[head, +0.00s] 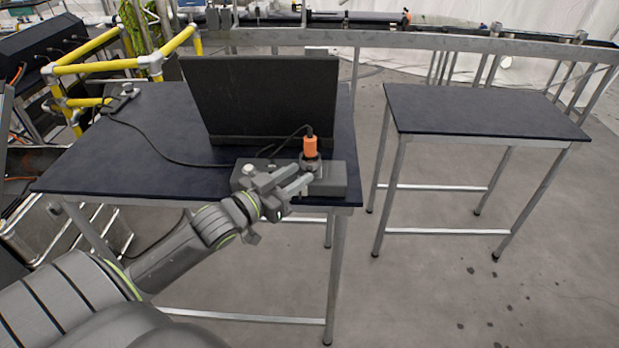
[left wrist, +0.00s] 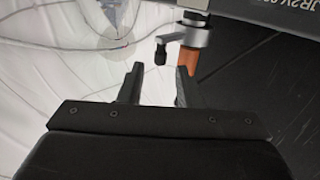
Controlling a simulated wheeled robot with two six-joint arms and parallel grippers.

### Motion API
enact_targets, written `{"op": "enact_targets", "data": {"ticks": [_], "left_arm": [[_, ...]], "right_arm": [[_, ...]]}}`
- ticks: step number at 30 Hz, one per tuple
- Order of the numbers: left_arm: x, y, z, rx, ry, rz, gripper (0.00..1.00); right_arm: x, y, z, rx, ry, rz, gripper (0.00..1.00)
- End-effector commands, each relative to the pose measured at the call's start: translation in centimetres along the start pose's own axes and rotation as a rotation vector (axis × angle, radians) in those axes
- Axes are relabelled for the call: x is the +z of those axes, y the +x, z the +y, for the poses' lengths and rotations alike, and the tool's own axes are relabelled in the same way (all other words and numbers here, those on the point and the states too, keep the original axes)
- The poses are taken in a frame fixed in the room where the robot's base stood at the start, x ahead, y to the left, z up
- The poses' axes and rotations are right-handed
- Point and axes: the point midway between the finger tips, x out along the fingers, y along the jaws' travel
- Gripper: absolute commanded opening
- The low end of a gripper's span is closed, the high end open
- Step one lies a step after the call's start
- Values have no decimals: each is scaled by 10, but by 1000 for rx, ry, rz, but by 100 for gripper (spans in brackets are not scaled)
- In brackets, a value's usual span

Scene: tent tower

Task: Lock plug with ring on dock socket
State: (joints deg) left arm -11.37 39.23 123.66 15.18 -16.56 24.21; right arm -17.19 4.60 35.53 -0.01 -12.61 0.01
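The orange plug (head: 310,146) stands upright in a socket on top of the grey dock (head: 334,180), near the table's front right corner. A dark grey ring (head: 311,161) sits around its base. In the left wrist view the plug (left wrist: 188,58) shows beside the ring (left wrist: 195,37), which has a side lever ending in a black knob (left wrist: 160,54). My left gripper (head: 298,180) is in front of the ring, fingers apart. In the left wrist view its open fingers (left wrist: 157,74) point at the lever, with the knob just beyond the gap. Contact is not clear. My right gripper is out of view.
A black upright panel (head: 265,95) stands behind the dock. A black cable (head: 160,152) runs across the dark table (head: 90,165) to a small grey device (head: 122,94) at the left. An empty second table (head: 480,112) stands to the right, across a gap.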

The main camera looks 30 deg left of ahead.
Motion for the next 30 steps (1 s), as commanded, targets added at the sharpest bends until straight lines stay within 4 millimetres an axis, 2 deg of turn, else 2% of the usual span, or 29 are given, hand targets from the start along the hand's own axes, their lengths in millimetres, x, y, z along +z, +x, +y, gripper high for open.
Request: {"op": "enact_targets", "data": {"ticks": [1, 9, 15, 24, 30], "left_arm": [[4, 7, 0, 2, 1, 5, 31], [3, 35, 0, 0, 0, 2, 31], [1, 44, 0, 0, 1, 0, 31], [0, 45, 0, 0, 0, -1, 31], [0, 45, 0, 1, 0, -1, 5]], "right_arm": [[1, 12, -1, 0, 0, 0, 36], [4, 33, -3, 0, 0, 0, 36], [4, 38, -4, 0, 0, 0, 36], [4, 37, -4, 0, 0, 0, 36], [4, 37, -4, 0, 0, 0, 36]]}}
